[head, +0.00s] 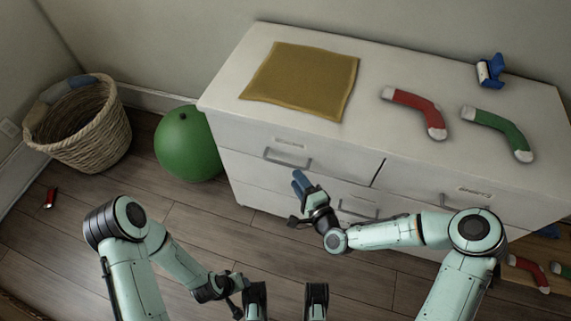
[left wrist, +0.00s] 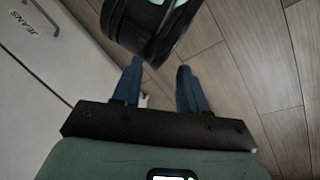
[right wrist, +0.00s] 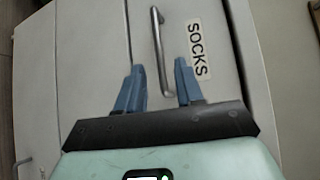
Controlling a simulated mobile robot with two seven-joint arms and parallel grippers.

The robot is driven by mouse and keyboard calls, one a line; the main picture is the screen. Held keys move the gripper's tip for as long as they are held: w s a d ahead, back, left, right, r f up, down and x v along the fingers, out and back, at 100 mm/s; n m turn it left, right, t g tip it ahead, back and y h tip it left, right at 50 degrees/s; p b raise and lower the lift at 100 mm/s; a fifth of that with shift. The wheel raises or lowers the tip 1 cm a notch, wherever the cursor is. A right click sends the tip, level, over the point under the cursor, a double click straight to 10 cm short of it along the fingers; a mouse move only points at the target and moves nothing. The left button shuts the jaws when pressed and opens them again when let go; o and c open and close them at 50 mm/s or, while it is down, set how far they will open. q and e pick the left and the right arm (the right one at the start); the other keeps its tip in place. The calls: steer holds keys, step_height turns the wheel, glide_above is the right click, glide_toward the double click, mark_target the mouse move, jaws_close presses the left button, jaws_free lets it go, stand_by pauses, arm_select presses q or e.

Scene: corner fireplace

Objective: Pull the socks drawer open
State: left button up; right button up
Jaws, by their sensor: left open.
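The socks drawer (head: 245,150) is the upper left drawer of the white dresser and looks shut. Its SOCKS label (right wrist: 197,50) reads clearly in the right wrist view, beside the metal bar handle (right wrist: 157,40). The handle also shows in the head view (head: 287,160). My right gripper (right wrist: 157,67) is open with its blue fingers apart. One end of the handle shows between the fingers; I cannot tell whether they touch it. In the head view the right gripper (head: 299,180) is just below the handle. My left gripper (left wrist: 158,72) is open and empty, low over the floor.
On the dresser top (head: 360,55) lie a mustard cloth (head: 300,80), a red sock (head: 415,110), a green sock (head: 500,130) and a blue-and-white object (head: 490,70). A green ball (head: 186,145) and a wicker basket (head: 85,130) stand left. More socks (head: 528,270) lie lower right.

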mark_target(286, 164)
steer(key=b+x, duration=0.1)
steer(key=x, duration=0.7)
steer(key=shift+w+a+f, duration=0.1)
steer(key=shift+w+a, duration=0.05)
steer(key=shift+w, duration=0.1)
arm_select(q)
steer(key=w+f, duration=0.1)
steer(key=w+a+f+t, duration=0.1)
steer(key=shift+w+a+y, duration=0.15)
steer(key=shift+w+y, duration=0.15)
arm_select(e)
jaws_close()
